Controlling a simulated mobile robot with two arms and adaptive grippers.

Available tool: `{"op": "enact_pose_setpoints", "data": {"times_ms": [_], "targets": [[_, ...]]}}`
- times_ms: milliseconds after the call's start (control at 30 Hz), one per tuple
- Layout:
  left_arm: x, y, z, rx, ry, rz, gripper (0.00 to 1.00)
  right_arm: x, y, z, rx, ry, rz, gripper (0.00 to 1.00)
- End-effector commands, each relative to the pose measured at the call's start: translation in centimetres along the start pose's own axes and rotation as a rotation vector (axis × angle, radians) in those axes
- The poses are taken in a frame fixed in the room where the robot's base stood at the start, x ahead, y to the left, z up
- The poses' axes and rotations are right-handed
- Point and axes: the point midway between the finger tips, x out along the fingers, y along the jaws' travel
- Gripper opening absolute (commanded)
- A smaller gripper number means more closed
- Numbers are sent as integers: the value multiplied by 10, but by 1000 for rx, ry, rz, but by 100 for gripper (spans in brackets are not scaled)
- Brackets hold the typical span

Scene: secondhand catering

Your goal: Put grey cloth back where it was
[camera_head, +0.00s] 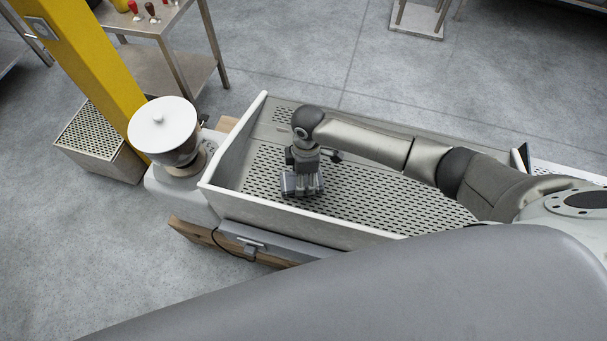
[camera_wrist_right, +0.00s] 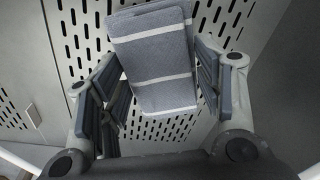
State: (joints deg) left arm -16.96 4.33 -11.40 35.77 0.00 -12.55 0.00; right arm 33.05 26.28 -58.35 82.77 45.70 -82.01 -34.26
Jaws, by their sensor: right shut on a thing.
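The grey cloth (camera_wrist_right: 160,70) is folded, with pale stripes, and sits between the finger pads of my right gripper (camera_wrist_right: 163,88) in the right wrist view. The gripper is shut on it. In the head view my right gripper (camera_head: 303,186) points down inside a pale trough (camera_head: 232,155) with a perforated floor, toward its left end. There the cloth is hard to tell apart from the fingers. I cannot tell whether the cloth touches the perforated floor (camera_head: 385,200). My left gripper is not in view.
The trough's raised walls surround the right gripper. A grinder-like machine with a white lid (camera_head: 160,118) stands just left of the trough. A yellow post (camera_head: 88,62) and a metal table (camera_head: 165,65) are farther back. The perforated floor right of the gripper is bare.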

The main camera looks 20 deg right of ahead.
Motion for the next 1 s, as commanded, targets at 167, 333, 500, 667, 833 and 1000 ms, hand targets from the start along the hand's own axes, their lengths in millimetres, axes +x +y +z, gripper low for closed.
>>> {"op": "enact_pose_setpoints", "data": {"times_ms": [167, 333, 500, 667, 833, 1000], "targets": [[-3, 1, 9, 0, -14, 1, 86, 8, 0, 0, -3, 1, 1, 38], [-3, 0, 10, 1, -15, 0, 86, 8, 0, 0, -3, 1, 1, 62], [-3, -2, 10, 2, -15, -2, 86, 8, 0, 0, -2, 1, 1, 82], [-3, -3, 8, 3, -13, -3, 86, 8, 0, 0, -2, 1, 1, 82], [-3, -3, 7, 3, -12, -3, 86, 7, 1, 0, -2, 1, 1, 82], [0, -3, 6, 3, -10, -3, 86, -6, 2, 0, -2, 3, 3, 82]]}}
